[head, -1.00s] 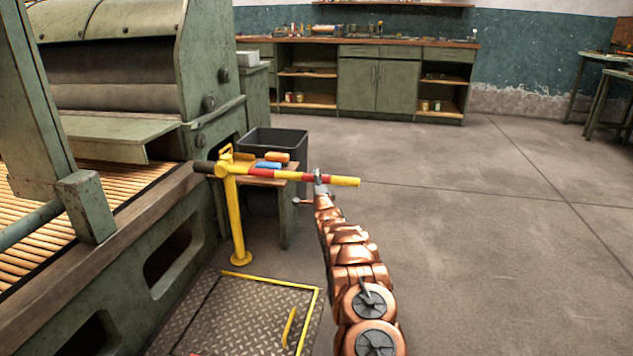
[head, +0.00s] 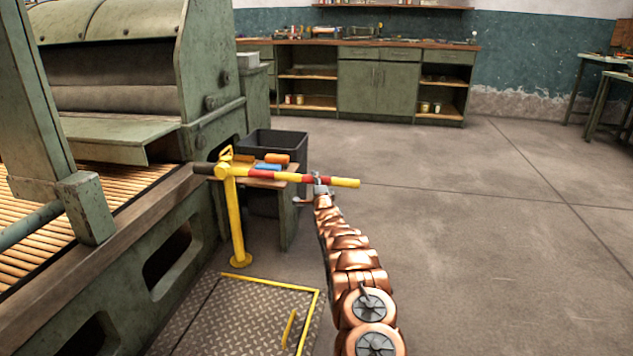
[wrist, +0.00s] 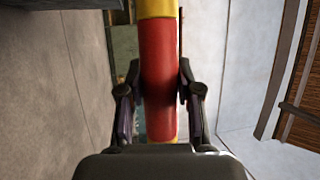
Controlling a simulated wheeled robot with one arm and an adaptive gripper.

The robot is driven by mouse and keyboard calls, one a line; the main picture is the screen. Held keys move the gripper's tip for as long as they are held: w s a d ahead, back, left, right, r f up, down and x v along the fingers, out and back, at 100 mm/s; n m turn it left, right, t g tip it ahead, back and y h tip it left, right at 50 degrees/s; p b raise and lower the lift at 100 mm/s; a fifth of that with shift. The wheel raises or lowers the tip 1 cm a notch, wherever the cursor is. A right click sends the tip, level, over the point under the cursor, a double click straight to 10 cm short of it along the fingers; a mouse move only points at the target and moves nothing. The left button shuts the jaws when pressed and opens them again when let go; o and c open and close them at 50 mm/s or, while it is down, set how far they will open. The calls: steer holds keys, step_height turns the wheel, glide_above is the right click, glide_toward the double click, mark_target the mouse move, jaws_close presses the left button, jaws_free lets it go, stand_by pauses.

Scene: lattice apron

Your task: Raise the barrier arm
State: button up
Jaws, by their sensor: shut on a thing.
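The barrier arm (head: 345,183) is a red and yellow striped bar, about level, on top of a yellow post (head: 237,220) at the machine's side. A dark stub sits at its left end. My gripper (head: 319,181) is at the bar near its free right end. In the wrist view the bar (wrist: 158,70) runs between the two fingers of my gripper (wrist: 160,95), at a red band. The fingers are shut on it from both sides. The exact contact faces are partly hidden.
A small table (head: 288,178) with orange and blue items stands behind the bar, beside a dark bin (head: 290,142). The green roller machine (head: 150,215) fills the left. A yellow-edged floor plate (head: 255,310) lies in front. Open floor (head: 480,230) is at right.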

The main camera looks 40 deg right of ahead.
jaws_close()
